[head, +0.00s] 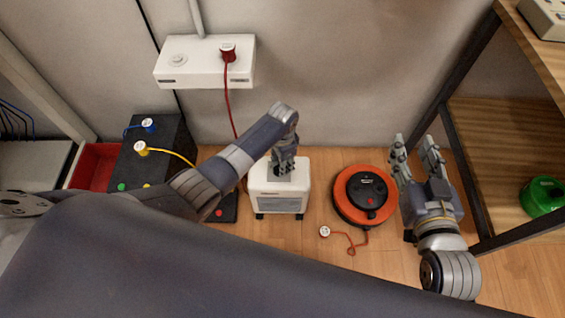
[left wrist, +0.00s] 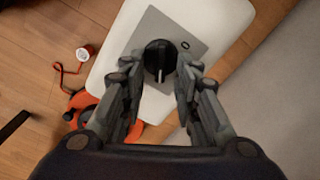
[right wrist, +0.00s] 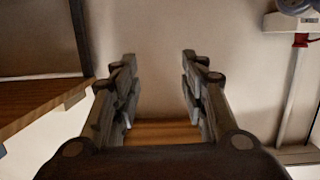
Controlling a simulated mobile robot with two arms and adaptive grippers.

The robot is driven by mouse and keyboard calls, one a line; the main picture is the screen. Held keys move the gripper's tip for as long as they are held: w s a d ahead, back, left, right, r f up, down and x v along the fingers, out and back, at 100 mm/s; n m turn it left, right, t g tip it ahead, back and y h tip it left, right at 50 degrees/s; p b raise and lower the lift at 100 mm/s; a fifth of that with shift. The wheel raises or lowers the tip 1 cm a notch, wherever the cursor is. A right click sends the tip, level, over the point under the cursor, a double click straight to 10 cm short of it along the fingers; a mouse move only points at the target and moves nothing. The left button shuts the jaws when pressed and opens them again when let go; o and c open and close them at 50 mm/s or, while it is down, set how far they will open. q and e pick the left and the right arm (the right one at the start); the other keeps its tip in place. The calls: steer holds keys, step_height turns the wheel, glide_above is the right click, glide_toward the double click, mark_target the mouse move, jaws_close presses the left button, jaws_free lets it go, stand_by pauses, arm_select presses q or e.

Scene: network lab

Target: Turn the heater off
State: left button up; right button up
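The white heater (head: 259,184) stands on the floor below the wall outlet box. Its white top (left wrist: 108,68) with a grey panel also shows in the left wrist view. On the panel is a round black knob (left wrist: 160,57); its white pointer line points toward the bottom of that picture, away from a small ring mark (left wrist: 185,45) on the panel. My left gripper (head: 284,168) is over the heater's top, its open fingers (left wrist: 158,72) on either side of the knob with small gaps visible. My right gripper (head: 415,146) is open and empty, right of the cord reel.
An orange and black cord reel (head: 343,205) is right of the heater, with a loose white plug (head: 325,231) in front. A red plug (head: 228,54) sits in the wall outlet box (head: 190,70). A dark box (head: 160,165) stands left, a wooden shelf (head: 500,140) right.

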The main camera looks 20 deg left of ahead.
arm_select(q)
jaws_close()
